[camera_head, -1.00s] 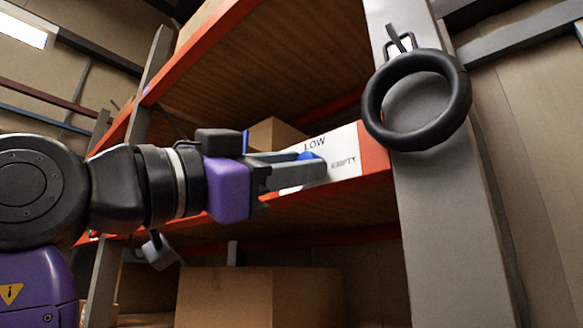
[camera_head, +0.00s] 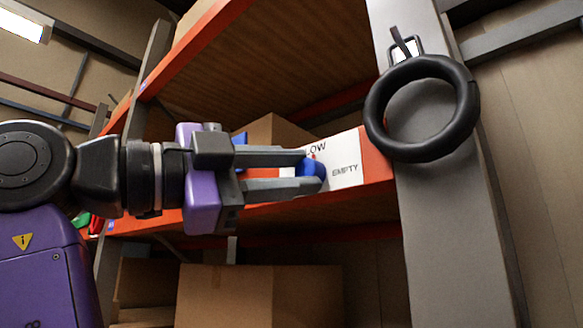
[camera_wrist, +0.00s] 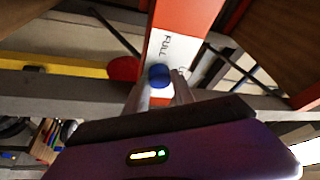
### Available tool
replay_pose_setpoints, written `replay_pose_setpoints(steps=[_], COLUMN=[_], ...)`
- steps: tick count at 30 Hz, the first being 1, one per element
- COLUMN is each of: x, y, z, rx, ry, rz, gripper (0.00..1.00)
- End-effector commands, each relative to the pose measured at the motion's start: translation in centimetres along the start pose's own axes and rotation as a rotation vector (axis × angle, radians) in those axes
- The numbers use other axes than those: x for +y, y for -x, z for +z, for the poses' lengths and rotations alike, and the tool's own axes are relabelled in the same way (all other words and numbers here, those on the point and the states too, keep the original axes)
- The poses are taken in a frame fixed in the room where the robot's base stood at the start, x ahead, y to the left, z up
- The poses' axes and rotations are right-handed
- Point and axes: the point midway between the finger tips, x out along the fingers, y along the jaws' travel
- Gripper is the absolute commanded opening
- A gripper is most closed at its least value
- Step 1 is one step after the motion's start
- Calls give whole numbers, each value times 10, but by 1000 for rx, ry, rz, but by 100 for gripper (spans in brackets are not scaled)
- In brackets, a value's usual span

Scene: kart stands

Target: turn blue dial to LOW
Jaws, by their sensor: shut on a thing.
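The blue dial (camera_head: 312,168) sits on a white label panel (camera_head: 347,160) fixed to the orange shelf beam. The panel reads "LOW" above the dial and "EMPTY" to its right in the head view. In the wrist view the dial (camera_wrist: 159,76) lies between my fingertips, with "FULL" on the panel beyond it. My gripper (camera_head: 306,170) is shut on the dial, one finger above it and one below. A small red mark shows at the top of the dial near "LOW". The fingers hide part of the dial and panel.
A black ring (camera_head: 422,107) hangs from a hook on the grey post (camera_head: 440,220) right of the panel. Cardboard boxes stand on the shelf behind and below (camera_head: 225,300). In the wrist view a red round thing (camera_wrist: 124,69) is left of the dial.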

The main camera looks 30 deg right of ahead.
Motion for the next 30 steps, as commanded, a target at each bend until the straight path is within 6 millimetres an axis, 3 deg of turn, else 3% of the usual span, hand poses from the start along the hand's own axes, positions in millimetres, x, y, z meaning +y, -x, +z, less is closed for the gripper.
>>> replay_pose_setpoints(steps=[12,13,15,16,25,30], x=[0,0,0,0,0,0], y=[0,0,0,0,1,17], z=[0,0,0,0,0,1], rx=[-1,-1,0,0,0,0], ry=[-6,-6,-5,-5,-4,-4], rz=[3,3,3,3,2,-1], gripper=[0,36,50,52,52,52])
